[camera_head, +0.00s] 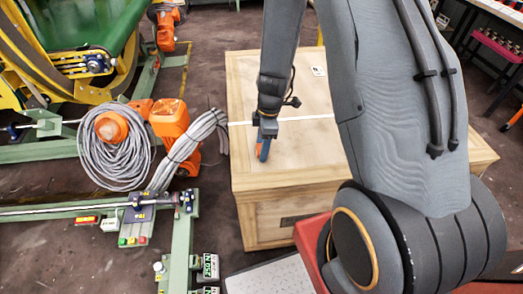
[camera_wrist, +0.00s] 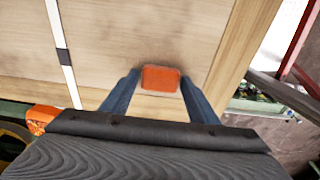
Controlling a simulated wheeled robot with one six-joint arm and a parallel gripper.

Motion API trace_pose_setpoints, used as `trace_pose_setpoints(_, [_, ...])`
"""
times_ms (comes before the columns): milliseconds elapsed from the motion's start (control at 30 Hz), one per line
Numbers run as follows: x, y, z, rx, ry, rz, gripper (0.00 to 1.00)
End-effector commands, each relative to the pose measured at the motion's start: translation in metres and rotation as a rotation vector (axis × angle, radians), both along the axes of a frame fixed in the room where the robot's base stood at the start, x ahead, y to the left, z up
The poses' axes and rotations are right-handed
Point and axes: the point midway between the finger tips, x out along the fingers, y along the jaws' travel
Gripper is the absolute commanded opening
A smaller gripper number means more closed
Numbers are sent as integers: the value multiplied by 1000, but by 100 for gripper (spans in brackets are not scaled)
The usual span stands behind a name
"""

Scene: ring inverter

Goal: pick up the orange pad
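The orange pad (camera_wrist: 160,78) is a small flat block with rounded corners, seen against the top of the wooden crate (camera_head: 292,160) in the wrist view. My gripper (camera_wrist: 160,82) points down at it, with one blue finger on each side. The fingers are open, and their tips look very close to the pad's left and right edges; I cannot tell whether they touch it. In the head view my gripper (camera_head: 263,150) is low over the crate top, left of its middle, and mostly hides the pad.
A white strip (camera_wrist: 62,55) runs across the crate top. Left of the crate are coiled grey cables (camera_head: 115,147), orange robot parts (camera_head: 169,118) and a green frame (camera_head: 181,245). My arm covers the crate's right side. The rest of the visible crate top is mostly bare.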

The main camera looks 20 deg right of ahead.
Motion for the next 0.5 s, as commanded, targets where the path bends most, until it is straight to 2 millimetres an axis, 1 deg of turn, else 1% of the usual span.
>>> trace_pose_setpoints(33, [0, 0, 0, 0, 0, 0, 45])
trace_pose_setpoints(133, [0, 0, 0, 0, 0, 0, 28])
trace_pose_setpoints(200, [0, 0, 0, 0, 0, 0, 22])
trace_pose_setpoints(500, [0, 0, 3, 0, -1, 1, 21])
